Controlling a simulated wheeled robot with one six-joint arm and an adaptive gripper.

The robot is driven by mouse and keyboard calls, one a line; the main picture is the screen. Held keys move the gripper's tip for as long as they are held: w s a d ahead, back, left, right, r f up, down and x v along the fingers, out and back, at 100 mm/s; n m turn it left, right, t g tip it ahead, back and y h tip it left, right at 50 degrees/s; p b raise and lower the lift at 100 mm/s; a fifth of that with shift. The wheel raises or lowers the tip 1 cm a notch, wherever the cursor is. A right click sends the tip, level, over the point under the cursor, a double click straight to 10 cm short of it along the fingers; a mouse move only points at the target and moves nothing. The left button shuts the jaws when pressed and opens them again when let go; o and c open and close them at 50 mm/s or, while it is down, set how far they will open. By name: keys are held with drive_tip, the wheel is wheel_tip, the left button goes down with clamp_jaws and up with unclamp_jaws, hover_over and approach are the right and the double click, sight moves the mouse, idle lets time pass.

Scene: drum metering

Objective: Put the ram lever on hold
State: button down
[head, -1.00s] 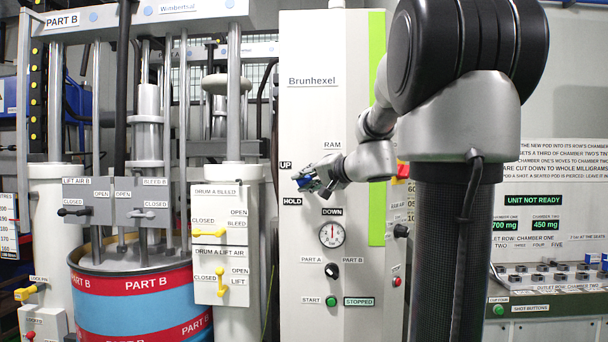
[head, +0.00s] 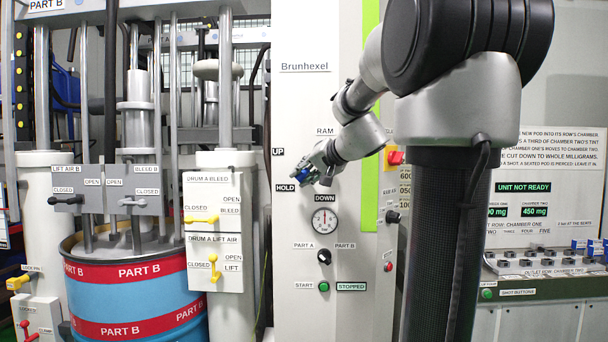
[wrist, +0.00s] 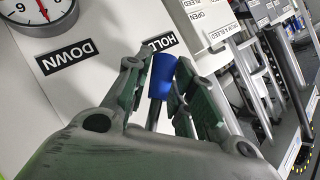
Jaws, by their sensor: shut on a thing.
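The ram lever's blue knob (wrist: 162,75) sits between my gripper's two fingers in the wrist view, with its dark stem running down between them. My gripper (wrist: 164,84) is shut on it. In the head view my gripper (head: 307,174) is at the tall Brunhexel cabinet (head: 300,105), under the RAM label, and largely covers the lever. The knob is a little above and right of the HOLD label (head: 286,188), below the UP label (head: 278,152) and above the DOWN label (head: 324,198). The lever's pivot is hidden.
A gauge (head: 324,220), a part selector (head: 324,257) and a green start button (head: 324,286) sit below on the cabinet. A PART B drum (head: 130,300) and yellow-handled valves (head: 201,219) are left.

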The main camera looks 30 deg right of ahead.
drive_tip(key=c, duration=1.2)
unclamp_jaws()
drive_tip(key=v, duration=1.2)
